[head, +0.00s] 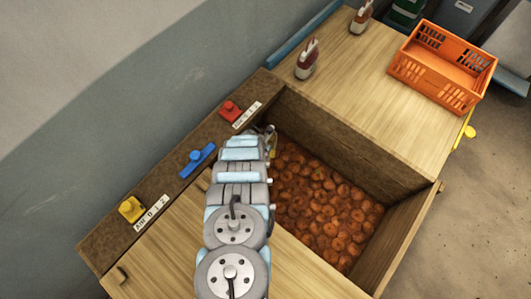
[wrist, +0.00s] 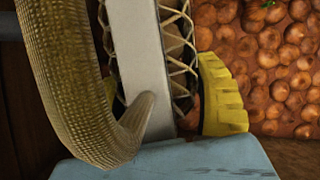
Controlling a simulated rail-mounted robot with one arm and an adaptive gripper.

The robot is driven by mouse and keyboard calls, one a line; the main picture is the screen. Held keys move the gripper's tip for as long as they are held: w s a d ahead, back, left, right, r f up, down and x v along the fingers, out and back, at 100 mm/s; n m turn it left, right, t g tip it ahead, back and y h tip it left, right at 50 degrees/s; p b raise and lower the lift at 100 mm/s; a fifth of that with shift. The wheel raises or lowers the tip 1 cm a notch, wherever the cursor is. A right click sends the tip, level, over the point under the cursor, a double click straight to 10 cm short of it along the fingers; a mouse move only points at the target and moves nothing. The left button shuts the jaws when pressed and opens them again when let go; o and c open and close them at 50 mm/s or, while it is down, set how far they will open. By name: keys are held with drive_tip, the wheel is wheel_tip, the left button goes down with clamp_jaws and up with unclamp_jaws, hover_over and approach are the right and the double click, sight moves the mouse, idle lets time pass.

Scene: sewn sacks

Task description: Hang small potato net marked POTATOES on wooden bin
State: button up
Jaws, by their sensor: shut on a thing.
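The wooden bin (head: 347,142) is open and full of round brown produce. My gripper (head: 270,143) is over its upper left inner edge, mostly hidden by my arm in the head view. In the wrist view my gripper (wrist: 165,95) has a yellow ribbed pad on the right and a sliver of yellow on the left. Between them is a pale grey band with lattice mesh, which appears to be part of the potato net (wrist: 75,70). Its olive woven mesh curves down at the left. No POTATOES marking is readable, and contact with the bin cannot be told.
Red (head: 231,110), blue (head: 197,159) and yellow (head: 130,209) fittings sit along the bin's left ledge, with white labels by the red and yellow ones. An orange crate (head: 440,92) and two small reddish-brown items (head: 307,58) stand on the wooden top behind. A grey wall borders the left.

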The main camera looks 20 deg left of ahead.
drive_tip(key=shift+w+a+f+b, duration=0.1)
drive_tip(key=shift+w+a+b, duration=0.15)
drive_tip(key=shift+a+b, duration=0.25)
drive_tip(key=shift+w+a+b, duration=0.2)
drive_tip(key=shift+a+b, duration=0.15)
drive_tip(key=shift+a, duration=0.25)
drive_tip(key=shift+a+f+b, duration=0.15)
drive_tip(key=shift+f+b, duration=0.05)
drive_tip(key=shift+b, duration=0.15)
drive_tip(key=shift+w+a+f+b, duration=0.15)
drive_tip(key=shift+a+f+b, duration=0.3)
drive_tip(key=shift+b, duration=0.65)
drive_tip(key=shift+f, duration=0.1)
drive_tip(key=o, duration=1.3)
drive_tip(key=shift+o, duration=0.2)
